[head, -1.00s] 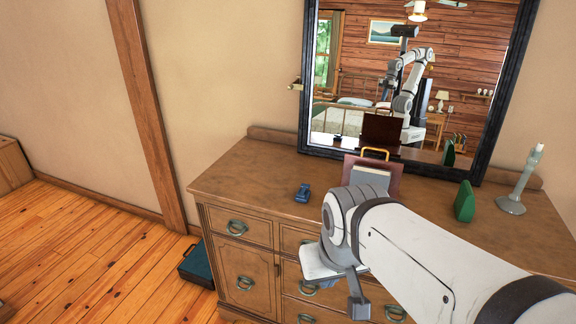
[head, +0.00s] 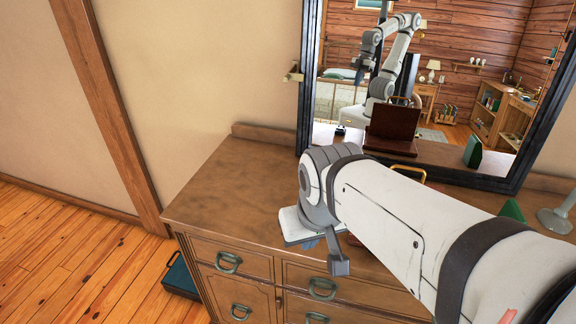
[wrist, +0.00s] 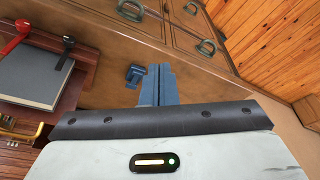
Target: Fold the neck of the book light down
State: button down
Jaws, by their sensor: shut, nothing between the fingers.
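A small blue device (wrist: 135,74), which looks like the book light, lies on the dresser top (head: 220,180). The wrist view shows it just left of my fingertips, with a narrow gap; how its neck stands is too small to tell. My gripper (wrist: 159,76) is shut and empty, its two blue fingers together over the dresser. In the head view my gripper (head: 309,243) is low over the dresser's front left part, and my wrist hides most of the device there.
A grey book (wrist: 32,78) rests on a wooden stand with a brass handle (head: 408,171); red and black pieces sit at its edge. A green object (head: 512,210), a pale candlestick-like object (head: 558,216) and a mirror (head: 310,85) stand beyond. The dresser's left end is clear.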

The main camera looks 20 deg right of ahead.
jog(key=shift+s+a, duration=0.1)
jog(key=shift+s, duration=0.05)
jog(key=w+d+f+m+h+b, duration=0.1)
jog(key=w+d+m+b, duration=0.2)
jog(key=w, duration=0.6)
jog(key=w+d+m+h+b, duration=0.1)
jog(key=w+d+m, duration=0.25)
jog(key=w, duration=0.55)
jog(key=x, duration=0.9)
jog(key=p+x, duration=0.1)
jog(key=x, duration=0.4)
jog(key=shift+s+d, duration=0.2)
jog(key=shift+s, duration=0.2)
